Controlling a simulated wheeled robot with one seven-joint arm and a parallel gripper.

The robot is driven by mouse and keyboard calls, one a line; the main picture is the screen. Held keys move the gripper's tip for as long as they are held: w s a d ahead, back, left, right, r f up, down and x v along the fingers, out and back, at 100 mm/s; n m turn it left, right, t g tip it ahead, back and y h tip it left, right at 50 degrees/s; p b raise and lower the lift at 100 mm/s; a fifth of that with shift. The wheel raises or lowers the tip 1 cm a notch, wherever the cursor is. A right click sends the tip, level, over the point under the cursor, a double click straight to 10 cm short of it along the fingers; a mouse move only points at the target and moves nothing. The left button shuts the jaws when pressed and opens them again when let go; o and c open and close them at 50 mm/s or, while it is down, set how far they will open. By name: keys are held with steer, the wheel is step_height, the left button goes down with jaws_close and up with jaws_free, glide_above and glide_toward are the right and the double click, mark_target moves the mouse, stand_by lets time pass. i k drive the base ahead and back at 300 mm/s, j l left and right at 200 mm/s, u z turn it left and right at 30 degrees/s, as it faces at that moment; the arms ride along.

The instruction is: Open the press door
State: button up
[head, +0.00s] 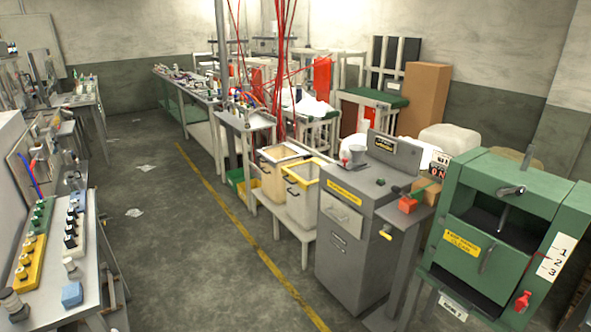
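A green press-like machine (480,185) stands at the right edge of the head view. Its front has a dark recess (500,222) with a grey rod and a lever at the top. Below the recess is a green front panel (465,262) with a yellow label and a slanted bar handle (487,258). This panel looks like the door; I cannot tell for sure whether it is shut. A dark gap shows beneath it. My gripper is not in view.
A grey cabinet (350,245) and a small grey stand (402,262) with a red-orange item stand left of the machine. A cluttered bench (100,240) lines the left side. The grey floor (190,240) between, with a yellow line, is mostly clear.

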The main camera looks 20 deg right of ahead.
mark_target(494, 268)
steer(key=z, duration=1.9)
steer(key=i+u, duration=0.15)
steer(key=u, duration=0.25)
steer(key=i+l+u, duration=0.15)
steer(key=u, duration=0.25)
steer(key=i+l+u, duration=0.1)
steer(key=u, duration=0.3)
steer(key=i+l+u, duration=0.15)
steer(key=u, duration=0.25)
